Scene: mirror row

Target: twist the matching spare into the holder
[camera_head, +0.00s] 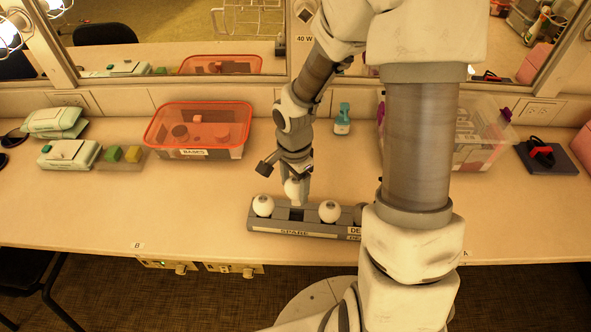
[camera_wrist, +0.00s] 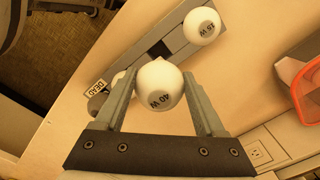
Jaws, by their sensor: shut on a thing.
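My gripper (camera_head: 298,178) is shut on a white round bulb (camera_wrist: 161,84) marked 40 W. In the head view the held bulb (camera_head: 292,191) is just above a grey tray (camera_head: 258,227) labelled SPARE, over a dark slot with no bulb in it. White bulbs (camera_head: 263,205) (camera_head: 330,211) sit on the tray at both sides of the slot. In the wrist view one tray bulb (camera_wrist: 202,25) has a small marking I cannot read surely. A 40 W label (camera_head: 305,39) is on the post between the mirrors; a dark round fitting (camera_head: 304,15) shows above it.
A DEAD label (camera_wrist: 95,88) marks the tray's other end, partly behind my arm. An orange-rimmed bin (camera_head: 197,154) labelled BASES, a small teal bottle (camera_head: 342,119) and a clear box (camera_head: 480,150) stand along the back. Lit bulbs (camera_head: 9,34) are at upper left. The counter's left front is clear.

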